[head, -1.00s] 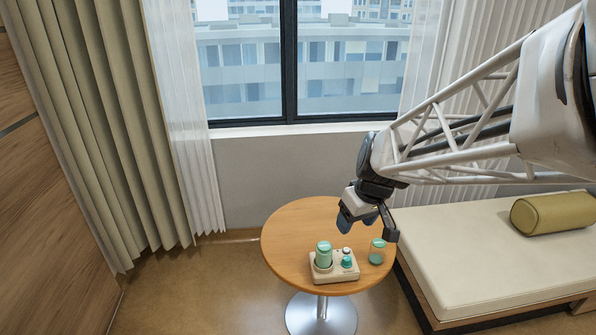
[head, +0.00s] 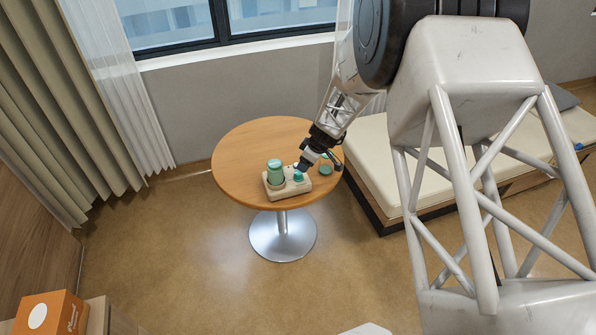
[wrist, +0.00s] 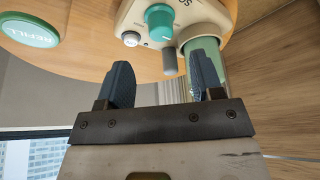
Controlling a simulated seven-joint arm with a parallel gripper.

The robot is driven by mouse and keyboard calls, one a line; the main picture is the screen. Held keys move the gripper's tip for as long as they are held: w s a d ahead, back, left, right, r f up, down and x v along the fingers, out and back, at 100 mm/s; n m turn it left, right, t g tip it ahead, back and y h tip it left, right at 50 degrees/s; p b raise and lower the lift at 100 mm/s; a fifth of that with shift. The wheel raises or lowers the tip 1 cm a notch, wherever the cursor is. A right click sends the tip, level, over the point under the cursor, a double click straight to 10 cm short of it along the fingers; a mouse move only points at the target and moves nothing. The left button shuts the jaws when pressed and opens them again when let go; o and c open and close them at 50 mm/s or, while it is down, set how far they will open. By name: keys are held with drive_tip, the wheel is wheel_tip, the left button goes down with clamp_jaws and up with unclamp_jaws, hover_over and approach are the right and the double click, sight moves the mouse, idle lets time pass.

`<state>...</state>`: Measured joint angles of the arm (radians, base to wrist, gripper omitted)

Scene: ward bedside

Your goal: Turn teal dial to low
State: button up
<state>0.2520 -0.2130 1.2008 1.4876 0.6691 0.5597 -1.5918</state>
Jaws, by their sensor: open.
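The teal dial (head: 298,176) sits on top of a beige device (head: 272,194) on the round table. In the wrist view the dial (wrist: 159,18) is at the top, with a small pale mark on it; its setting is not readable. My gripper (head: 303,166) is close above the dial in the head view. The dial appears beyond the fingertips, not touched.
A green bottle (head: 275,172) stands in the device, left of the dial. A white button (wrist: 131,39) and a grey peg (wrist: 169,62) are near the dial. The round table (head: 240,150) is clear at left.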

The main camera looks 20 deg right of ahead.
sight(299, 173)
idle(0.3)
drive_tip(key=shift+x, duration=3.85)
drive_tip(key=c, duration=0.9)
